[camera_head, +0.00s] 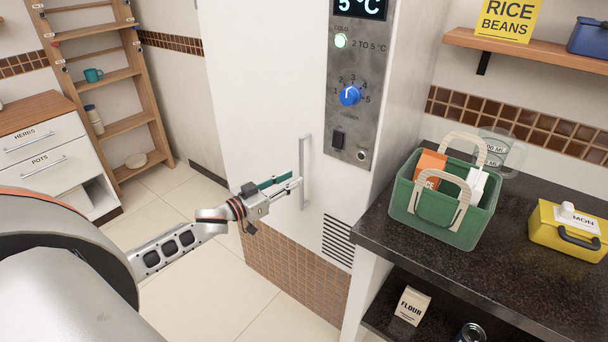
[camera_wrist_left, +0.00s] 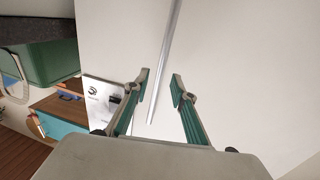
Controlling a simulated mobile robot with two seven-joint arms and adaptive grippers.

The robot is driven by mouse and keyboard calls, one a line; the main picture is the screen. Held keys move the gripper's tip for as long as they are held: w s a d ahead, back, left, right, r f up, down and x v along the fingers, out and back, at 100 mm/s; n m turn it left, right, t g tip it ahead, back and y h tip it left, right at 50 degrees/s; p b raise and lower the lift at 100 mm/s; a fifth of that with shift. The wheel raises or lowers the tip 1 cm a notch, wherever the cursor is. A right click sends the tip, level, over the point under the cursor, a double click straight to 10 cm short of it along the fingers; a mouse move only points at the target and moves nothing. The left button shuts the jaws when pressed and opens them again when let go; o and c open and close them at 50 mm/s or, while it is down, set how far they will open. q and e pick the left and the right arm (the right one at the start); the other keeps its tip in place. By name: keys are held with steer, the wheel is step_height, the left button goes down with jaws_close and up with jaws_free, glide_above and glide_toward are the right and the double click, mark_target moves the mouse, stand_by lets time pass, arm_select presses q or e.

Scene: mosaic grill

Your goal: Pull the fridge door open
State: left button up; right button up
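The white fridge (camera_head: 255,100) stands in the middle of the head view, and its door looks shut. Its upright bar handle (camera_head: 304,165) is on the right part of the front, left of the grey control panel (camera_head: 352,95). My left gripper (camera_head: 290,184) is at the handle's lower half, fingers pointing right toward it. In the left wrist view the fingers (camera_wrist_left: 160,82) are spread apart, and the handle bar (camera_wrist_left: 170,50) runs through the gap between them in the picture. I cannot tell whether a finger touches the bar. My right gripper is not in view.
A dark counter (camera_head: 400,238) at the right of the fridge holds a green basket (camera_head: 425,207) and a yellow box (camera_head: 560,230). A flour packet (camera_head: 412,305) is on the shelf below. Wooden shelves (camera_head: 120,75) stand at the left. The tiled floor (camera_head: 210,290) before the fridge looks clear.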

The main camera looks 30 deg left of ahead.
mark_target(301, 174)
arm_select(q)
steer(key=shift+x, duration=2.5)
jaws_close()
